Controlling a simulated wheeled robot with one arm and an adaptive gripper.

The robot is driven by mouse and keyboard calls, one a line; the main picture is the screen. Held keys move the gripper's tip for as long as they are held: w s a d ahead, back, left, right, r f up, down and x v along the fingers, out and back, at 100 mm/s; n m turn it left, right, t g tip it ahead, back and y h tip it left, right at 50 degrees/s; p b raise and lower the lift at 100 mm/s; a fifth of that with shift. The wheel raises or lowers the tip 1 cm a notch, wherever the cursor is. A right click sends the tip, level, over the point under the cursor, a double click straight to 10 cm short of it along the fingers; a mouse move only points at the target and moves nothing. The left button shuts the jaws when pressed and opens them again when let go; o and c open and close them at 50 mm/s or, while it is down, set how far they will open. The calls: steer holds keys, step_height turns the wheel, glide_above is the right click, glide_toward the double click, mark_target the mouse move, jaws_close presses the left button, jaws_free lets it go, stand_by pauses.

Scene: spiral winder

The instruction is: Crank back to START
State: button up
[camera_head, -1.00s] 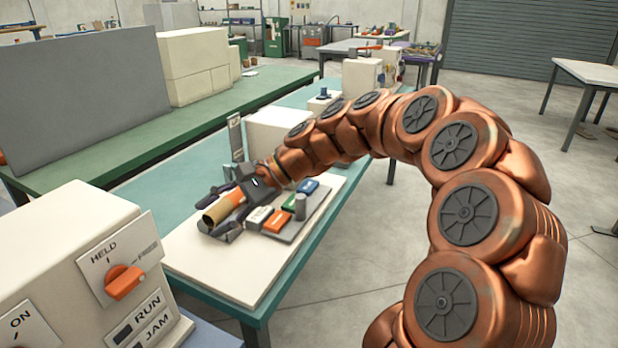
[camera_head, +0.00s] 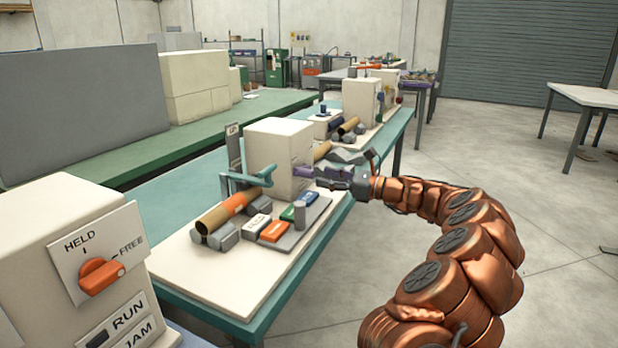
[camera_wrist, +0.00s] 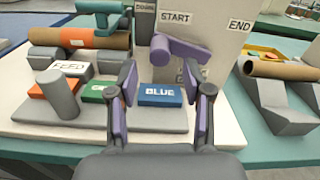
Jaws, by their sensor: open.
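The winder's white box (camera_head: 275,150) stands on a pale board, with START and END labels on the face seen in the wrist view (camera_wrist: 215,30). A purple crank (camera_wrist: 185,50) sits on that face just below START; its rounded knob points left. The crank looks small and partly covered in the head view (camera_head: 302,171). My gripper (camera_head: 337,170) is right of the box.
A brown tube with an orange band (camera_head: 235,205) lies on grey rollers, with a teal arm (camera_head: 250,178) over it. FEED, orange and green buttons and a grey post (camera_head: 300,214) stand nearby. A second tube (camera_wrist: 285,68) is at right. A HELD/FREE switch (camera_head: 102,276) is in front.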

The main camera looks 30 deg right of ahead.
mark_target(313, 175)
steer(key=x, duration=0.5)
steer(key=shift+w+a, duration=0.25)
steer(key=shift+w, duration=0.05)
jaws_close()
stand_by(0.5)
